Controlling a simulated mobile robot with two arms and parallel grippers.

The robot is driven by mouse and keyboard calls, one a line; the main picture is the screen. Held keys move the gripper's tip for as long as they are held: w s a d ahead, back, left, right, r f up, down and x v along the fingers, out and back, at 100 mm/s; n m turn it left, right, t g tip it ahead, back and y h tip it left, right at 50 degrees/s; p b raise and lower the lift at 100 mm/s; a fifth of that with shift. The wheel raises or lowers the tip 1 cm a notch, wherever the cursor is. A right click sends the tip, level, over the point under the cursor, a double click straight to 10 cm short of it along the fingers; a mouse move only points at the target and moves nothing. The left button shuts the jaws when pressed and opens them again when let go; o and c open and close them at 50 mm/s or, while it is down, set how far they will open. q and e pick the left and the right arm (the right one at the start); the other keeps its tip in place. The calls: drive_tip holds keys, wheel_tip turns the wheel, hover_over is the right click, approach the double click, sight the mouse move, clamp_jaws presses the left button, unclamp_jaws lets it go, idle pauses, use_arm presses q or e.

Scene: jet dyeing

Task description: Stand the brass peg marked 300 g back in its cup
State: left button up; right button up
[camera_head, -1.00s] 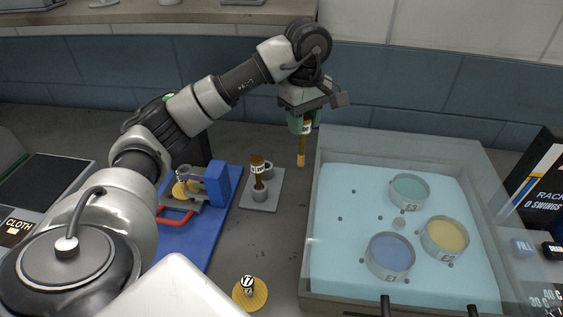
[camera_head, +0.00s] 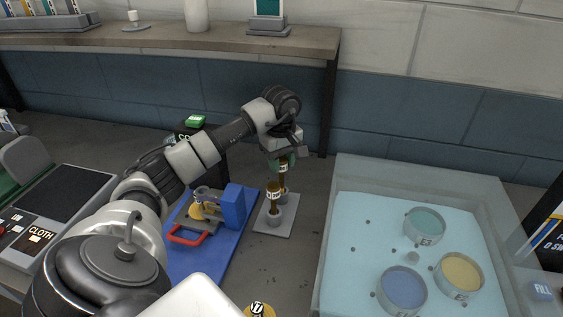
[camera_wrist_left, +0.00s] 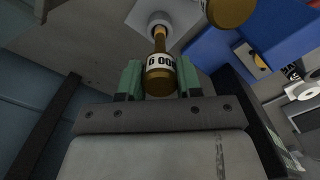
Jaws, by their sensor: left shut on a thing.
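My left gripper (camera_head: 284,163) is shut on a brass peg (camera_head: 283,166) with a white label; the peg hangs upright, narrow end down. In the left wrist view, the peg (camera_wrist_left: 160,78) sits between the green finger pads (camera_wrist_left: 160,80), and its label shows "00" and a "G", the leading digit unclear. Its narrow end is at a grey cup (camera_wrist_left: 151,19); I cannot tell whether it is inside. The grey two-cup plate (camera_head: 268,228) is below. A second labelled brass peg (camera_head: 273,189) stands in the front cup (camera_head: 274,216). My right gripper is not in view.
A blue stand (camera_head: 233,208) with a red handle (camera_head: 187,236) is left of the plate. A clear-walled tank (camera_head: 340,225) with teal, yellow and blue cups is to the right. A numbered yellow disc (camera_head: 260,311) lies in front. A shelf (camera_head: 180,38) runs behind.

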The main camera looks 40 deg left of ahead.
use_arm(q)
drive_tip(key=shift+f, duration=0.9)
drive_tip(key=o, duration=0.9)
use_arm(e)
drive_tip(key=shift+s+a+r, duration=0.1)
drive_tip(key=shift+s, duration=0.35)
use_arm(q)
drive_tip(key=shift+o, duration=0.2)
drive_tip(key=shift+r, duration=0.5)
wheel_tip(320, 180, up, 10)
drive_tip(key=shift+r+b, duration=0.1)
drive_tip(key=shift+b, duration=0.75)
drive_tip(key=shift+r, duration=0.65)
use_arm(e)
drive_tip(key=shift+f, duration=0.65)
